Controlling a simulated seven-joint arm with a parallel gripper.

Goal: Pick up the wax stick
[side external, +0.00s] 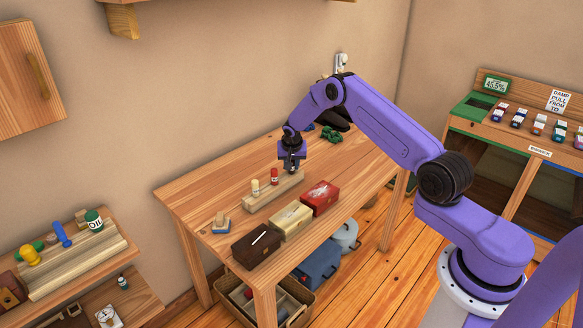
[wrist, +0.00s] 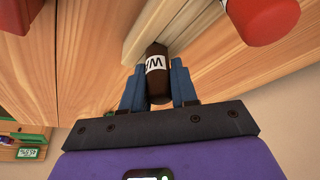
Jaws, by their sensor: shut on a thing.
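The wax stick (wrist: 157,75) is dark brown with a white label showing a "W", in the wrist view. My gripper (wrist: 158,88) is shut on it, with one blue finger on each side. In the side view my gripper (side external: 291,167) is at the right end of a pale wooden rack (side external: 262,199) on the table. The stick is mostly hidden there by the fingers. I cannot tell whether its lower end is still in the rack. The rack also shows in the wrist view (wrist: 160,28).
A red stick (side external: 274,176) stands close beside my gripper, and a cream stick (side external: 255,188) farther left. Brown (side external: 256,245), cream (side external: 291,220) and red (side external: 320,198) boxes line the table's front edge. Green items (side external: 331,134) lie behind.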

